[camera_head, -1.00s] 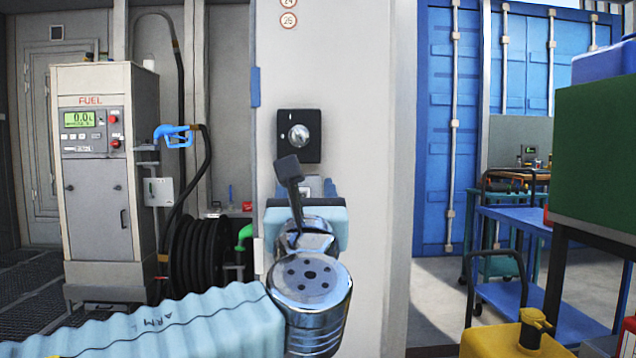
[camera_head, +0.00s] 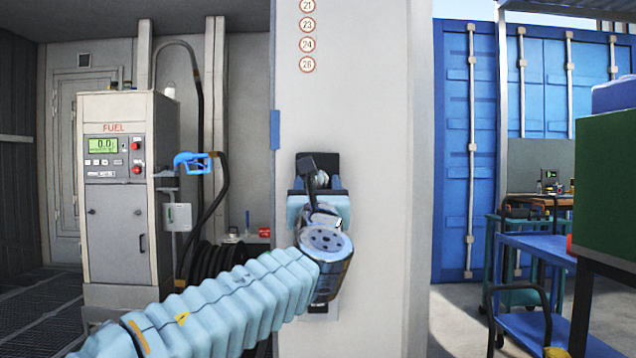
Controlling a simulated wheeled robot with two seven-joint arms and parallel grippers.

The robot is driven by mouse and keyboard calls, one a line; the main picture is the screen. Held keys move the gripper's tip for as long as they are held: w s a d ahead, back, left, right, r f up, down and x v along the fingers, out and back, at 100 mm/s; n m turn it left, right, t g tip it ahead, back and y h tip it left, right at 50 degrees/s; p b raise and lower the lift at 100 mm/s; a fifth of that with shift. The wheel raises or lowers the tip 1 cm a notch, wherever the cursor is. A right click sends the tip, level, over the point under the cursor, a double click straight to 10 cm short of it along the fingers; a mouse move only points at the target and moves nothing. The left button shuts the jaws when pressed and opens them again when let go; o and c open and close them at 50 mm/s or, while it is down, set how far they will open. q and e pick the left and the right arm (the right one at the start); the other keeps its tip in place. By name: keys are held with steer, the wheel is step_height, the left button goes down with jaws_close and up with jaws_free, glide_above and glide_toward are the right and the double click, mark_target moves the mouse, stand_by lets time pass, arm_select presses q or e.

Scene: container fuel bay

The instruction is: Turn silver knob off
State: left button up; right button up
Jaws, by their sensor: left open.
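The silver knob (camera_head: 322,178) is mounted on a black plate (camera_head: 329,160) on the pale wall column. It is mostly hidden behind my left gripper, so its turn position cannot be read. My left gripper (camera_head: 314,172) reaches up from below with its light-blue body in front of the plate's lower part. Its dark finger stands at the left side of the knob. The jaws are open, and I cannot tell whether they touch the knob. My right gripper is out of view.
A fuel pump (camera_head: 118,190) with a blue nozzle (camera_head: 193,162) stands left of the column. A black hose reel (camera_head: 215,258) is behind my left arm. A blue cart (camera_head: 535,248) and a dark green box (camera_head: 607,185) are at right.

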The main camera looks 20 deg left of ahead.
arm_select(q)
jaws_close()
stand_by(0.3)
